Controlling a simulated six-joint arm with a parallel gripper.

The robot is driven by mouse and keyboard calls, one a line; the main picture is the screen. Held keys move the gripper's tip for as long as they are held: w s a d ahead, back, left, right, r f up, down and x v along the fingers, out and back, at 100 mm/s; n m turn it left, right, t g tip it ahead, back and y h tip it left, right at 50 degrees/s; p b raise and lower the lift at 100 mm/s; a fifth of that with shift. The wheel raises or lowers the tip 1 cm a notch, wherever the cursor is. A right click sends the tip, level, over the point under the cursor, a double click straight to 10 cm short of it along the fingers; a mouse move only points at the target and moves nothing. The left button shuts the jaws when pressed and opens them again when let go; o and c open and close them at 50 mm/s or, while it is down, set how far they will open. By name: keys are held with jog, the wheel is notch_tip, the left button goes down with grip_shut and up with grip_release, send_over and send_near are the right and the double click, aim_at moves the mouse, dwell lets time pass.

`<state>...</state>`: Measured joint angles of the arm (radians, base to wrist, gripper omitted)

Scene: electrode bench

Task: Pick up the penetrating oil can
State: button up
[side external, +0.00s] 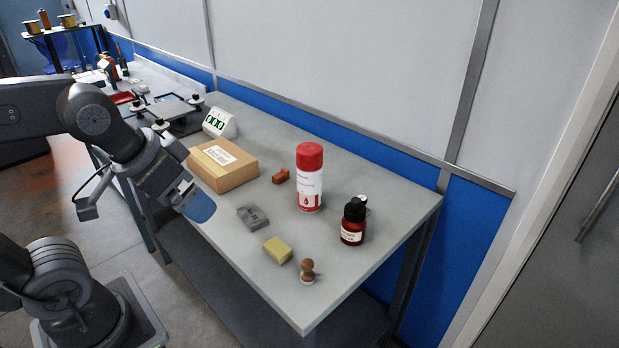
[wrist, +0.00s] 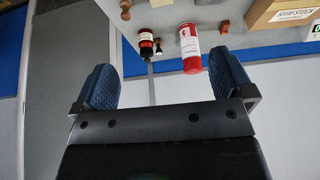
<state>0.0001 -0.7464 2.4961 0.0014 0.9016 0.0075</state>
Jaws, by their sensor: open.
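The penetrating oil can, a white and red spray can with a red cap (side external: 309,180), stands upright on the grey bench. It also shows in the wrist view (wrist: 190,48), upside down, just beyond the right finger. My gripper (side external: 196,203) is over the bench's front edge, left of the can and well apart from it. In the wrist view my gripper (wrist: 162,62) has its two blue fingers spread wide with nothing between them. One finger mostly hides the other in the side view.
A dark red bottle with a black cap (side external: 353,222) stands right of the can. An orange-brown block (side external: 281,175), a cardboard box (side external: 222,165), a grey block (side external: 254,217), a yellow block (side external: 277,250) and a small wooden-knobbed piece (side external: 307,271) lie around. Bare bench (side external: 340,275) shows at the front right.

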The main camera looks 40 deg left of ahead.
jog(key=w+r+m+g+y, duration=0.1)
jog(key=w+r+m, duration=0.4)
jog(key=w+m, duration=0.3)
jog(key=m+g+y, duration=0.2)
jog(key=m+y, duration=0.1)
jog(key=m, duration=1.2)
send_over(310, 148)
jog(key=s+d, duration=0.2)
jog(key=d, duration=0.2)
notch_tip(310, 148, down, 4)
jog(key=r, duration=0.1)
jog(key=shift+m, duration=0.3)
jog(key=x, duration=0.8)
jog(key=shift+s+f, duration=0.15)
jog(key=shift+f, duration=0.25)
jog(key=shift+x, duration=2.65)
jog(key=shift+s+a, duration=0.15)
jog(key=shift+c, duration=0.2)
jog(key=c, duration=1.3)
jog(key=shift+r, duration=0.1)
jog(key=shift+c, duration=0.7)
